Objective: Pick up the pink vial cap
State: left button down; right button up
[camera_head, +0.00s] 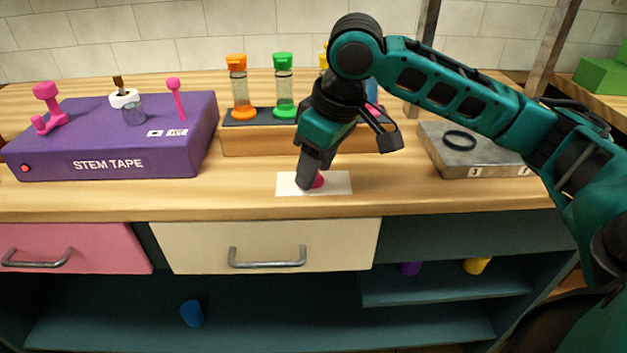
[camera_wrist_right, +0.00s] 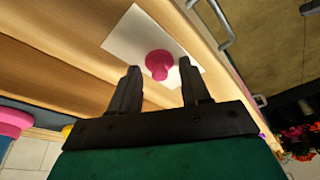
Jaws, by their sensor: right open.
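The pink vial cap (camera_wrist_right: 159,64) sits on a white card on the wooden counter. In the head view the cap (camera_head: 318,180) is partly hidden behind my right gripper (camera_head: 309,181). My right gripper is open and points down at the card. In the right wrist view the cap shows between and just beyond the two fingertips of the gripper (camera_wrist_right: 160,75), with gaps on both sides. I cannot tell how high the fingertips are above the counter. My left gripper is not in view.
The white card (camera_head: 338,184) lies near the counter's front edge. Behind it stands a wooden rack (camera_head: 255,140) with capped vials. A purple stem tape box (camera_head: 150,165) is at left, a grey slab (camera_head: 470,155) with a black ring at right. Drawers are below.

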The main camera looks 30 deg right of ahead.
grip_shut()
dwell(0.3)
dwell(0.3)
